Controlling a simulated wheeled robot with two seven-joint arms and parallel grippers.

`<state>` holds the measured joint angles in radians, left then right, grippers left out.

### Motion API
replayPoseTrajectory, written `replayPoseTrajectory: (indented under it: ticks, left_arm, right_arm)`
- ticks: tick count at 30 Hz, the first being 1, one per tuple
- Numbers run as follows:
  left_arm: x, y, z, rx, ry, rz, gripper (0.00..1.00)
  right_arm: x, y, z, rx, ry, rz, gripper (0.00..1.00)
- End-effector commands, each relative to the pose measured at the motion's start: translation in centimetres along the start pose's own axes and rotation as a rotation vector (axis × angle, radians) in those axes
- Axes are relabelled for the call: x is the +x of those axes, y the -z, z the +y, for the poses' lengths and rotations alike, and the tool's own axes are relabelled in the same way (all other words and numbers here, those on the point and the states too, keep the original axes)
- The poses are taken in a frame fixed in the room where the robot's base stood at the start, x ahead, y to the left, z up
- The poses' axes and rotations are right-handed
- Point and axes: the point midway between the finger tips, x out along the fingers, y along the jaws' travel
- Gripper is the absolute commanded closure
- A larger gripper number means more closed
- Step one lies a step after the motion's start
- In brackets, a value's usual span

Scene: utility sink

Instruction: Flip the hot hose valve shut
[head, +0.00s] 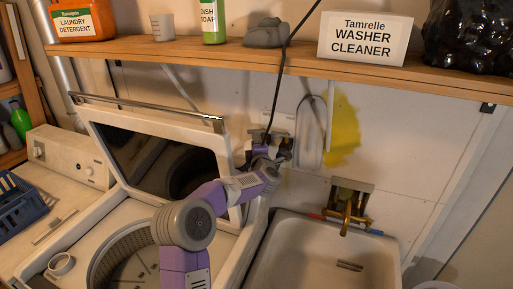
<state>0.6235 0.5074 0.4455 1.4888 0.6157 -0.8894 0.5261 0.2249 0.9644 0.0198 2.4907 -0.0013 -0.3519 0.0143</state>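My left gripper (271,147) is at the back wall between the open washer lid and the sink, at the far end of my purple and grey arm. Its dark fingers are up against the wall fittings where the washer hoses attach. The hot hose valve cannot be made out there; the gripper and wrist cover most of that spot. A grey hose loop (311,132) hangs on the wall just right of the gripper. The fingers are too small and dark to tell whether they are open or shut. My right gripper is not in view.
The open washer lid (160,150) stands left of my arm. A sink (320,255) with a brass faucet (349,202) is at the lower right. A wooden shelf (230,52) with bottles and boxes runs above, and a black cord (285,70) hangs down close to the gripper.

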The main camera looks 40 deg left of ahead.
Motion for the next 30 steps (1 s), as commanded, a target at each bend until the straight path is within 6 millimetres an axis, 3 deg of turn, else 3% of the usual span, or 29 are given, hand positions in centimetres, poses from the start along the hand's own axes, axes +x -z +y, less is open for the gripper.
replayPoseTrajectory:
  ticks: [12,17,20,30]
  left_arm:
    - [-0.8,0.0,0.0,0.000,0.000,0.000,0.64]
    - [-1.0,-0.1,0.0,-0.031,-0.001,-0.001,0.87]
    - [-1.5,-0.2,0.1,-0.125,-0.002,-0.003,1.00]
    - [-5.0,-0.7,0.2,-0.761,0.001,-0.012,1.00]
  right_arm:
    - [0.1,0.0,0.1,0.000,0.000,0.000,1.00]
    - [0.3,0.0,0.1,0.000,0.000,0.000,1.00]
    - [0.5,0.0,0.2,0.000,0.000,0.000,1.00]
    - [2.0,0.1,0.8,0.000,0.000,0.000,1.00]
